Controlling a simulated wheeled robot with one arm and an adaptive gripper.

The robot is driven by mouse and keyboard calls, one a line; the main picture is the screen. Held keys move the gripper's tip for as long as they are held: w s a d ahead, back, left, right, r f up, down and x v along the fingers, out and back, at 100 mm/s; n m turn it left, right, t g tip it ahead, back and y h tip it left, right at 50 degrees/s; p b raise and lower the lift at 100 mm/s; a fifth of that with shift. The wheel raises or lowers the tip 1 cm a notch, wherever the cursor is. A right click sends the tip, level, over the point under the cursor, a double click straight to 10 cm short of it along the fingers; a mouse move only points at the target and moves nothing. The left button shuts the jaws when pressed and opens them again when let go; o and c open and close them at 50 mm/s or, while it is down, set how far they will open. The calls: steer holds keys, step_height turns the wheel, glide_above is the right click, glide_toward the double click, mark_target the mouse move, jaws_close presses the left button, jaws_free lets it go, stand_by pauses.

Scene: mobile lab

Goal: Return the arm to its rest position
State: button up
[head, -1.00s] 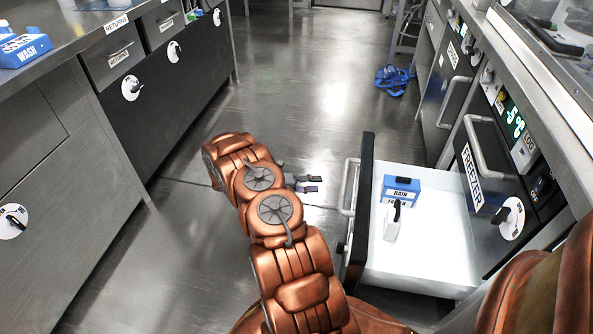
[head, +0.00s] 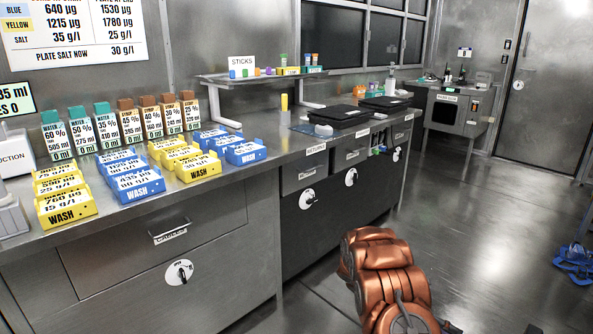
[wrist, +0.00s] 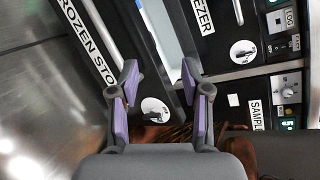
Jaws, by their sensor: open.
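My gripper (wrist: 161,88) is open and empty in the wrist view, its two purple-padded fingers spread apart. Below it is a drawer front labelled "FROZEN STO..." (wrist: 88,38), partly cut off by the frame. A pale strip of the drawer's inside (wrist: 168,35) shows between that front and the freezer panel (wrist: 213,38). In the head view my copper arm is at the bottom right of centre, and the gripper is out of that view.
A long bench (head: 225,185) runs along the left with wash boxes, bottles and a rack (head: 262,80). Blue straps (head: 573,262) lie on the floor at right. The floor (head: 480,215) between is clear. A sampler panel (wrist: 275,95) stands beside the freezer.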

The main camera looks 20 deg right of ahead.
steer(key=s+a+r+m+t+y+p, duration=0.1)
steer(key=a+r+m+p, duration=0.4)
steer(key=r, duration=0.5)
steer(key=s+a+r+m+t+y+p, duration=0.15)
steer(key=a+r+p, duration=0.25)
steer(key=a+r, duration=0.5)
steer(key=s+a+r+m+t+y+p, duration=0.15)
steer(key=a+r+m+p, duration=0.3)
steer(key=r, duration=0.65)
steer(key=s+a+r+m+t+y+p, duration=0.2)
steer(key=s+a+r+m+p, duration=0.2)
steer(key=a+r, duration=0.6)
steer(key=s+a+r+m+t+y+p, duration=0.3)
steer(key=s+a+r+m+p, duration=0.2)
steer(key=s+a+r+p, duration=0.4)
steer(key=a+r+p, duration=0.1)
steer(key=a, duration=0.4)
steer(key=shift+r+y+p, duration=0.3)
steer(key=shift+p, duration=0.1)
steer(key=shift+c, duration=0.5)
steer(key=shift+d, duration=0.1)
